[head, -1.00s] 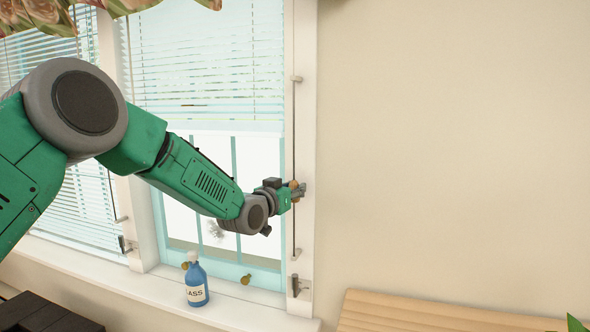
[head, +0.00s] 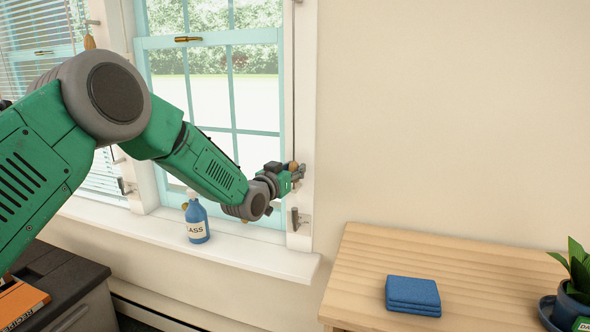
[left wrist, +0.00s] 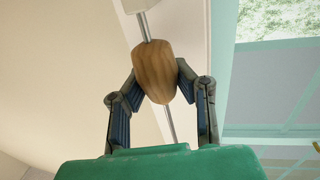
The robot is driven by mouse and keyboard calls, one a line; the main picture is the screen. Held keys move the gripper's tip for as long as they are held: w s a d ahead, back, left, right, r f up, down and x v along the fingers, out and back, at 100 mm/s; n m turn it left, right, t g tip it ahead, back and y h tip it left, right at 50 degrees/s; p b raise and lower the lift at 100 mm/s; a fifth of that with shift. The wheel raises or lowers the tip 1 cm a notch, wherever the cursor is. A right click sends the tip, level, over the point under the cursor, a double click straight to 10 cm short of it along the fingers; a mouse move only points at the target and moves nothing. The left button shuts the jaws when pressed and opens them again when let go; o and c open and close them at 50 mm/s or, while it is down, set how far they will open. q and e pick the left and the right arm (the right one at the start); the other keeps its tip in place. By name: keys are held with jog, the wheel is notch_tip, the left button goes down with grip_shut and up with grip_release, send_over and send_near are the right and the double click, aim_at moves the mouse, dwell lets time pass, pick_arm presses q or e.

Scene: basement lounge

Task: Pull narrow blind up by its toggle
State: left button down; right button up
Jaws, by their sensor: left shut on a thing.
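The wooden toggle (left wrist: 156,70) hangs on a thin cord or rod beside the right-hand window (head: 232,85). My left gripper (head: 299,173) is shut on the toggle, just above a metal cleat (head: 298,218) on the white frame. In the left wrist view, its two fingers (left wrist: 158,82) close around the toggle from both sides. The narrow blind is not visible now; the part of the right-hand window in view is uncovered. My right gripper is out of view.
A blue bottle (head: 196,222) stands on the white sill (head: 250,254) below my left forearm. A wooden tabletop (head: 365,255) with a folded blue cloth (head: 413,294) and a potted plant (head: 570,308) is at right. A dark cabinet (head: 75,280) is at lower left. Another blind (head: 62,68) covers the left window.

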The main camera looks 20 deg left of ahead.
pick_arm(q)
jog(key=shift+s+f, duration=0.1)
jog(key=shift+f, duration=0.4)
jog(key=c, duration=1.3)
grip_release()
jog(key=shift+c, duration=0.2)
jog(key=shift+o, duration=0.8)
jog(key=shift+r, duration=0.15)
jog(key=v, duration=1.2)
jog(key=shift+a, duration=0.1)
